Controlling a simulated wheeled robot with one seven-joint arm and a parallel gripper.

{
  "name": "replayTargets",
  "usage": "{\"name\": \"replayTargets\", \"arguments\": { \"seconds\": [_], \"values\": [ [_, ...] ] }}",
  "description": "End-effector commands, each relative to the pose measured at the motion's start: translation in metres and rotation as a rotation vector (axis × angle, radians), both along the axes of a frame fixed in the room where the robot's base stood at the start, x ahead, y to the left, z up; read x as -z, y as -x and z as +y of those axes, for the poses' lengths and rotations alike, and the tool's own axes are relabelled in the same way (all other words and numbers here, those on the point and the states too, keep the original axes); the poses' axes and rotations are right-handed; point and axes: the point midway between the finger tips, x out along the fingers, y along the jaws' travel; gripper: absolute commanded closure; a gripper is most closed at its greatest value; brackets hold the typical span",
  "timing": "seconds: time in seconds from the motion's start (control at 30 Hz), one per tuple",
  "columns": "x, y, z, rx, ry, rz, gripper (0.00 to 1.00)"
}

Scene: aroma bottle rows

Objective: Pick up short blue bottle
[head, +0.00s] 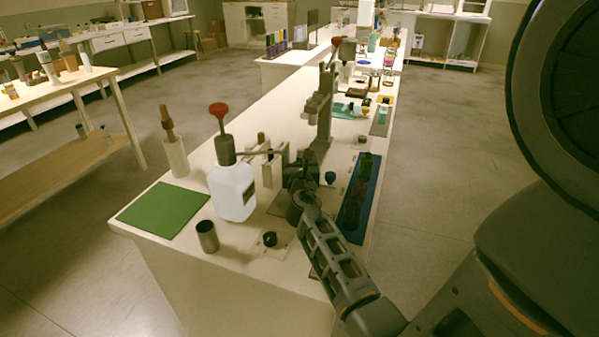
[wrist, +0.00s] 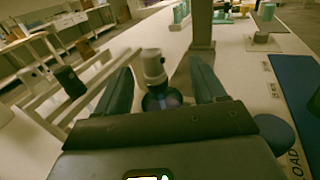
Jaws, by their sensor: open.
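My gripper (head: 300,172) is open and low over the near part of the bench. In the wrist view its two dark fingers (wrist: 160,80) stand either side of a small bottle with a grey cap (wrist: 152,64) and a dark blue-purple glassy body (wrist: 162,101). I cannot tell whether the fingers touch it. The palm hides its lower part, and my gripper hides it in the head view. A small round blue item (head: 330,177) sits just right of my gripper; a blue round shape (wrist: 275,133) shows at the wrist view's lower right.
A white jug with a red-knobbed pump (head: 232,190) and a rack (head: 268,165) stand left of my gripper. A grey stand (head: 320,110) rises behind. A blue mat (head: 350,232) lies right. A metal cup (head: 207,236) and green mat (head: 165,210) are at front left.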

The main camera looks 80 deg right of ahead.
Motion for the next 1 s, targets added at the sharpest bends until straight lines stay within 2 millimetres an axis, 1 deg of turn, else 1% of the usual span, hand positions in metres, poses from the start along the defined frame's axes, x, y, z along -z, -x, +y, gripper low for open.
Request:
{"name": "replayTargets", "arguments": {
  "seconds": [0.07, 0.6, 0.67, 0.87, 1.0],
  "values": [
    [0.0000, 0.0001, 0.0002, 0.000, 0.000, 0.000, 0.32],
    [0.0000, 0.0002, 0.0004, 0.000, 0.000, 0.000, 0.84],
    [0.0000, 0.0003, 0.0004, 0.000, 0.000, 0.000, 0.89],
    [-0.0006, 0.0002, 0.0004, 0.000, 0.001, 0.000, 0.89],
    [-0.0051, 0.0002, 0.0003, 0.000, 0.001, 0.000, 0.89]
  ]
}}
